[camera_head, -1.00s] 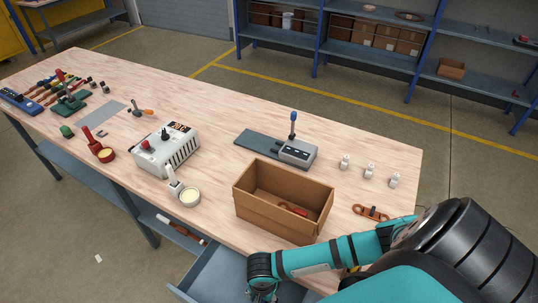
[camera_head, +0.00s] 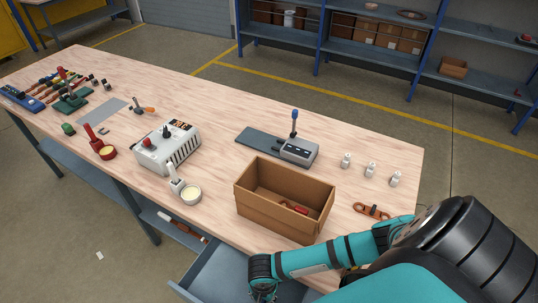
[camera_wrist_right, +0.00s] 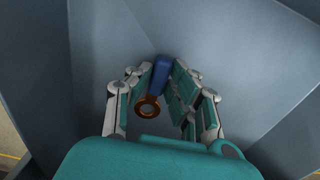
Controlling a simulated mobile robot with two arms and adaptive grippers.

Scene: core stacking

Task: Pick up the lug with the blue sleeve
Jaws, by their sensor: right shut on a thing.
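The lug with the blue sleeve (camera_wrist_right: 160,75) shows in the right wrist view, with its copper-coloured ring (camera_wrist_right: 147,107) toward the camera. It is inside the grey-blue drawer (camera_head: 212,268) below the bench. My right gripper (camera_wrist_right: 165,88) is shut on the lug, with its fingers on both sides of it. In the head view, my right gripper (camera_head: 262,290) is at the bottom edge, over the drawer, and the lug cannot be made out there. My left gripper is not in view.
An open cardboard box (camera_head: 252,208) with a red-handled item stands on the bench (camera_head: 220,218) above the drawer. A copper-coloured tool (camera_head: 371,211) and several small white parts (camera_head: 370,170) lie to its right. The drawer walls (camera_wrist_right: 95,60) are close around the gripper.

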